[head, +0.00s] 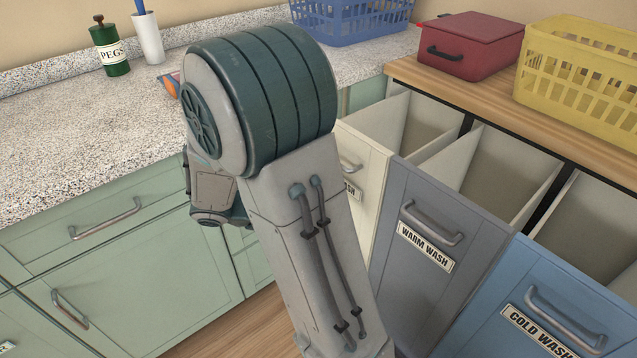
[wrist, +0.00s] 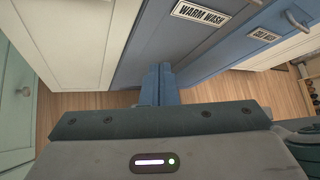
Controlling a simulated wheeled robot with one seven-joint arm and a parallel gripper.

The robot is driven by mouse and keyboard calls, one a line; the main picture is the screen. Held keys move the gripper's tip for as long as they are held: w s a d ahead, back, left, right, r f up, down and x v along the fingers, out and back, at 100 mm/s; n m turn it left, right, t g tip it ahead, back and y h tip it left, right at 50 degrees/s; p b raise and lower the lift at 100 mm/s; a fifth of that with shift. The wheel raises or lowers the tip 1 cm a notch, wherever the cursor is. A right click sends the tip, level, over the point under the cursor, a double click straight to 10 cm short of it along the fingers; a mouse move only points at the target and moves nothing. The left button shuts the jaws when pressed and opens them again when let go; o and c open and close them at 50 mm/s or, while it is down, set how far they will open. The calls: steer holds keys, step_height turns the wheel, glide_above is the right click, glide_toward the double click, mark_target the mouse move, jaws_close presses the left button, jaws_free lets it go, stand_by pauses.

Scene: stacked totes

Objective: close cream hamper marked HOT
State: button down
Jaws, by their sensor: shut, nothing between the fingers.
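The cream hamper (head: 372,178) stands open, tilted or pulled out from under the wooden counter, with its hollow inside showing. Its label is mostly hidden behind my arm; only the last letters show, so HOT cannot be read. Its bar handle shows beside my arm. In the wrist view its cream front (wrist: 75,42) fills the upper left. My gripper (wrist: 160,84) is shut and empty in the wrist view, pointing at the lower part of the grey WARM WASH front, right of the cream one. Whether it touches is unclear. In the head view my arm hides the gripper.
The grey WARM WASH hamper (head: 420,270) and blue COLD WASH hamper (head: 480,318) also stand open to the right. Green cabinets (head: 140,275) are on the left. A red box (head: 470,48) and yellow basket (head: 575,75) sit on the wooden counter. Wooden floor lies below.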

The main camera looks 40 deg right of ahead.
steer(key=w+f+n+t+h+b, duration=0.3)
steer(key=w+f+n+t+h, duration=0.3)
steer(key=w+n, duration=0.75)
steer(key=s+d+n+h+b, duration=0.1)
steer(key=d+n+b, duration=0.2)
steer(key=d, duration=1.1)
steer(key=shift+s+d+f, duration=0.15)
steer(key=shift+d+f, duration=0.15)
steer(key=shift+d, duration=0.05)
steer(key=shift+d, duration=0.1)
